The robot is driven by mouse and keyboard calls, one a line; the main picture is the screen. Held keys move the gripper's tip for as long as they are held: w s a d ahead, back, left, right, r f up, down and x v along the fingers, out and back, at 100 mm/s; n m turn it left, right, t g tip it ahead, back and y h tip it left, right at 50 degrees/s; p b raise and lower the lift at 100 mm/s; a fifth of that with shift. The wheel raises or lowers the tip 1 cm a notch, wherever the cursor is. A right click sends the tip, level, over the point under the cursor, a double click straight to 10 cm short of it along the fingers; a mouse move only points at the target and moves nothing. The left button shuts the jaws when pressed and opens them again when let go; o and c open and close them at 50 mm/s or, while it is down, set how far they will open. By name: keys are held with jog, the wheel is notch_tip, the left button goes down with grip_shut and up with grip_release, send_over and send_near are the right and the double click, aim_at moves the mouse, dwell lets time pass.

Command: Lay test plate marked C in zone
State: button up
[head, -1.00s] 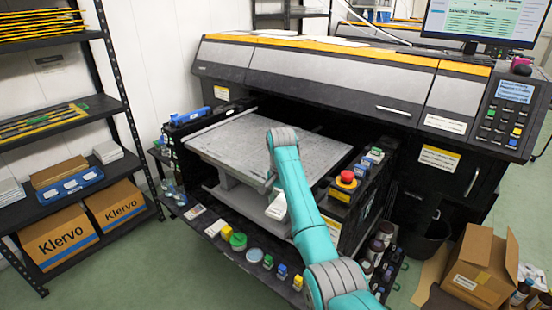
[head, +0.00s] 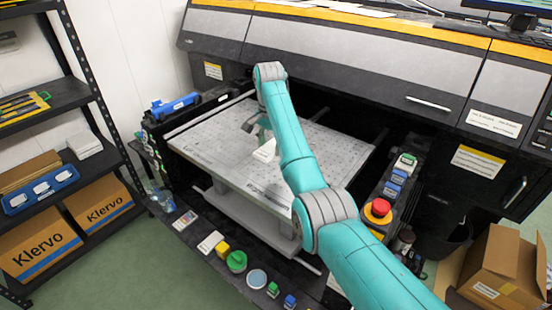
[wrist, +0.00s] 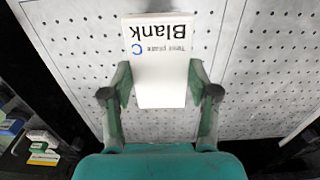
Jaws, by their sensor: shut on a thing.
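The test plate marked C (wrist: 160,75) is a white block with "Blank", "Test plate" and a blue "C" on its face. In the wrist view it sits between the two fingers of my gripper (wrist: 160,95), which is shut on it. In the head view the plate (head: 265,150) shows as a small white piece at my gripper (head: 258,135), over the grey perforated printer bed (head: 215,150). I cannot tell whether the plate touches the bed. Thin lines mark areas on the bed; no zone label is readable, and the arm hides part of the bed.
A front ledge holds a green round lid (head: 236,261) and other small items. A blue tool (head: 175,103) lies at the bed's left. The printer body (head: 330,60) overhangs the back.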

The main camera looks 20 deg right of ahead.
aim_at(271, 174)
notch_tip(271, 174, down, 10)
jog(key=shift+r, duration=0.25)
jog(key=shift+f, duration=0.1)
jog(key=o, duration=1.2)
notch_tip(271, 174, up, 12)
jog(key=shift+r, duration=0.1)
